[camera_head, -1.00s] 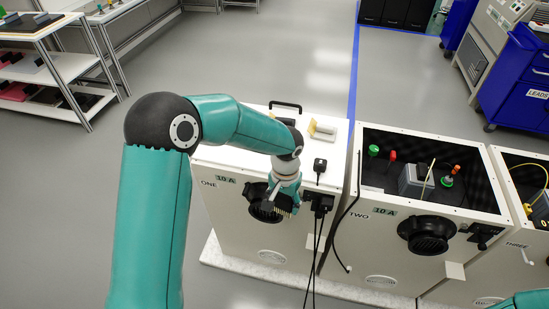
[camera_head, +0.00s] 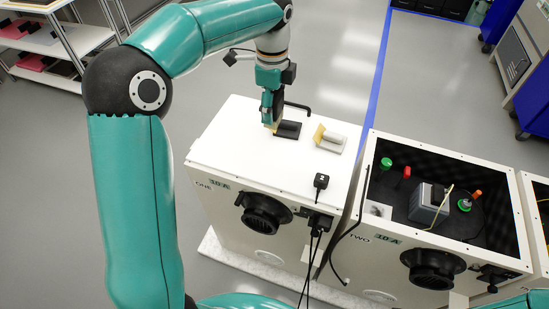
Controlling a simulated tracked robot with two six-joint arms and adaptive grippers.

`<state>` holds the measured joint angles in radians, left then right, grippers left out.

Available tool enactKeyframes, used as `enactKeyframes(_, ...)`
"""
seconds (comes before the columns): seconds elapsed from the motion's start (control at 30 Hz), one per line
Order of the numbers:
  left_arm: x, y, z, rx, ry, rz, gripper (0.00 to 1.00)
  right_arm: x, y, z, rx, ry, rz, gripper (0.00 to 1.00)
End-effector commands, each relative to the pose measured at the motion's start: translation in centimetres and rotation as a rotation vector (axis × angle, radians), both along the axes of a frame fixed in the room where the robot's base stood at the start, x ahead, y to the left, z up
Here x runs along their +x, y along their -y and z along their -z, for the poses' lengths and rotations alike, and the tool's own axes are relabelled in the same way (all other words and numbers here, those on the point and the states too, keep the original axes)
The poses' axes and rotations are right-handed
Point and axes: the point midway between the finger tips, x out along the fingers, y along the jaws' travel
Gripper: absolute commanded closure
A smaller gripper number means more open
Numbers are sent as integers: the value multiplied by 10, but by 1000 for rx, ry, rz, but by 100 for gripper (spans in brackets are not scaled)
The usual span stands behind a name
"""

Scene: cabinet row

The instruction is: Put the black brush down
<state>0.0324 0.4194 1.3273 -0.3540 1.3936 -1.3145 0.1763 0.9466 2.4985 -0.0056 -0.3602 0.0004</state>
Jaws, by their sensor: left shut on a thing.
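My left gripper (camera_head: 268,112) is above the white top of cabinet ONE (camera_head: 225,135), pointing down, shut on the black brush (camera_head: 274,126). The brush is at the left end of a dark, flat piece (camera_head: 289,130) on the cabinet top. I cannot tell whether it touches that piece. My right gripper is out of view.
A white brush-like piece with yellow bristles (camera_head: 330,138) lies to the right on the same top. A black handle (camera_head: 297,105) stands at the back edge and a small black plug (camera_head: 321,181) near the front. Open cabinet TWO (camera_head: 455,238) stands to the right.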

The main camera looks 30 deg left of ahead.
Motion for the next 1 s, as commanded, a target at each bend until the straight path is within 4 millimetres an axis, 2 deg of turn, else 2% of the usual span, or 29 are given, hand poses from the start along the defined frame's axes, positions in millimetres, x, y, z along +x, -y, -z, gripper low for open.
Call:
enactKeyframes(0.17,-5,-5,31,-2,-7,0,66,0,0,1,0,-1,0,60)
enactKeyframes(0.4,-7,-8,96,-1,-8,-8,66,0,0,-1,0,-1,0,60)
enactKeyframes(0.6,-7,-9,138,-1,-5,-9,66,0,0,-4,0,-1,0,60)
enactKeyframes(0.87,-7,-9,159,0,-3,-11,66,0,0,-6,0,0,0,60)
enactKeyframes(1.0,-7,-9,178,-1,-4,-11,66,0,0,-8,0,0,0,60)
